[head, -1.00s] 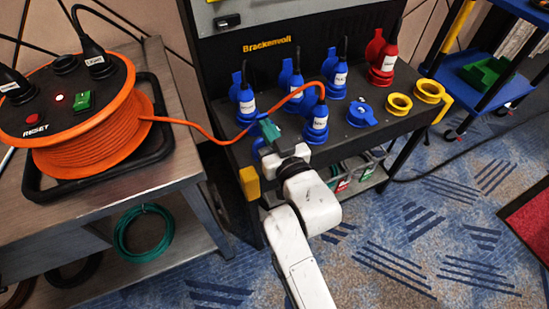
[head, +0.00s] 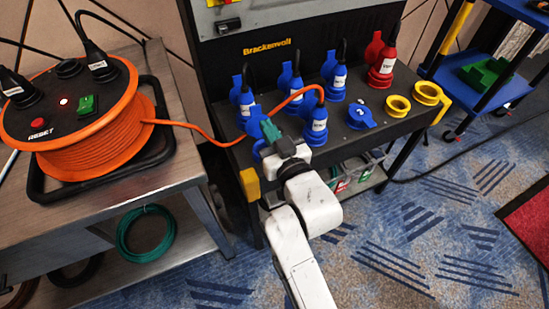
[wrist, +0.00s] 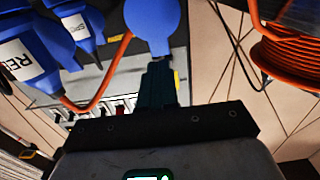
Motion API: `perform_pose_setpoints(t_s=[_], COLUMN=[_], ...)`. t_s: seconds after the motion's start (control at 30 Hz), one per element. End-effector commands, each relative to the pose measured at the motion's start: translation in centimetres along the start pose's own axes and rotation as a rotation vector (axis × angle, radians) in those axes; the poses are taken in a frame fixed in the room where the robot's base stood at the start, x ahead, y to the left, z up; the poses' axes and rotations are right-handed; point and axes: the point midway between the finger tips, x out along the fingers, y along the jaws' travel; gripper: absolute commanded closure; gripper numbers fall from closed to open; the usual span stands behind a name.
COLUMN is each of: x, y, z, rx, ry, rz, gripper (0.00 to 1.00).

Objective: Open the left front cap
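The left front socket (head: 257,150) is a blue ring at the front left of the dark panel, partly behind my gripper. Its blue round cap (head: 269,129) shows tilted up above the socket, at my fingertips. In the wrist view the cap (wrist: 153,24) is a blue disc just beyond the fingers. My gripper (head: 281,142) is at the socket from the front right. In the wrist view its dark fingers (wrist: 158,75) look closed together and meet the cap's lower edge. Whether they pinch the cap or only touch it is hidden.
A blue plug with an orange cable (head: 316,125) stands close right of my gripper. The cable runs left to the orange reel (head: 95,150). Other blue plugs (head: 244,98) and a red plug (head: 382,70) stand behind.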

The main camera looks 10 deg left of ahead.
Motion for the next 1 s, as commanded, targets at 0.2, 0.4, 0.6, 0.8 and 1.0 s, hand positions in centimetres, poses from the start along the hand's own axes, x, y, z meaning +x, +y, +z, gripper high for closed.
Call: perform_pose_setpoints(t_s=[0.2,0.4,0.6,0.8,1.0], x=[-1.7,-3.1,-4.5,-5.8,-6.2], y=[0.0,0.0,0.0,0.0,0.0], z=[-0.3,-0.5,-0.7,-0.8,-0.8], rx=[0.001,0.001,0.000,0.000,0.000], ry=[-0.002,-0.002,-0.001,0.000,-0.001], rz=[0.000,0.000,0.000,0.000,0.000], gripper=[1.00,1.00,1.00,1.00,1.00])
